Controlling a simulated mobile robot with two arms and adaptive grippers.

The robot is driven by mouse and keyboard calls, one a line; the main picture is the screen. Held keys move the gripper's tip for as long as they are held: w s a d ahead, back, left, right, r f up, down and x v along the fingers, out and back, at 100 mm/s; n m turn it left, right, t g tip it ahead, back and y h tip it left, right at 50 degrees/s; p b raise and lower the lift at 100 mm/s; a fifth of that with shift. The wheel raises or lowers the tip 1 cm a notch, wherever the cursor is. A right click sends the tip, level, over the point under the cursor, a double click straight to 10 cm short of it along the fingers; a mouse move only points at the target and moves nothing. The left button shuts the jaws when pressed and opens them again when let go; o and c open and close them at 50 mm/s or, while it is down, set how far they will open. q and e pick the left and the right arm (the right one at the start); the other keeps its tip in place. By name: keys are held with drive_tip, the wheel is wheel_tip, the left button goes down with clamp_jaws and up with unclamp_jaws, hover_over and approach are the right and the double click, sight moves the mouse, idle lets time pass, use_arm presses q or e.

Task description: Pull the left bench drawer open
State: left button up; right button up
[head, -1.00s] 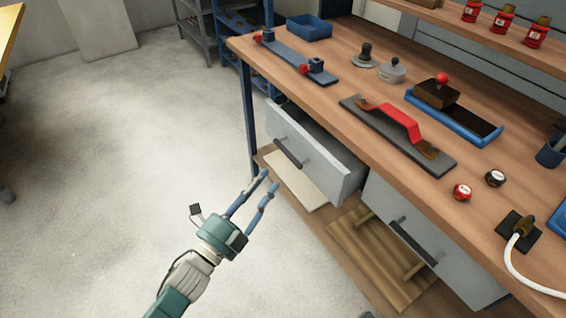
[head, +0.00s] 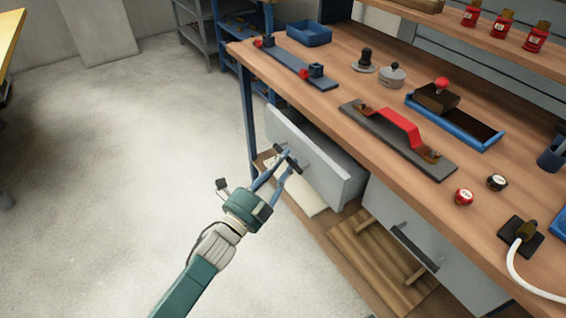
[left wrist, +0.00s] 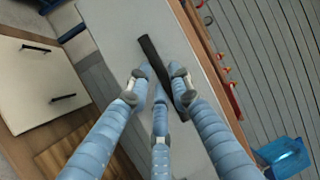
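The left bench drawer (head: 323,172) is a grey box under the bench top. It stands partly pulled out, with a dark bar handle (head: 293,160) on its front. My left gripper (head: 284,163) is at this handle. In the left wrist view its blue fingers (left wrist: 158,80) straddle the dark handle (left wrist: 152,58), with some space between the fingertips. Whether a fingertip touches the bar is not clear. My right gripper is in neither view.
A second grey drawer (head: 430,245) with a dark handle is to the right. A slatted wooden piece (head: 375,255) lies on the lower shelf (head: 335,240). Tools and trays stand on the bench top (head: 345,95). The floor (head: 130,170) at left is clear.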

use_arm(q)
drive_tip(key=shift+a, duration=0.1)
clamp_jaws()
drive_tip(key=s+a+p, duration=0.3)
drive_tip(key=s+a, duration=0.5)
drive_tip(key=a, duration=0.3)
drive_tip(key=shift+s, duration=0.4)
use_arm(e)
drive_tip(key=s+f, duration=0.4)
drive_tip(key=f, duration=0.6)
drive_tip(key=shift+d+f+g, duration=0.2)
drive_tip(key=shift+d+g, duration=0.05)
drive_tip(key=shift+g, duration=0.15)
use_arm(q)
drive_tip(key=o, duration=0.6)
unclamp_jaws()
drive_tip(key=v, duration=1.2)
drive_tip(key=shift+f, duration=0.15)
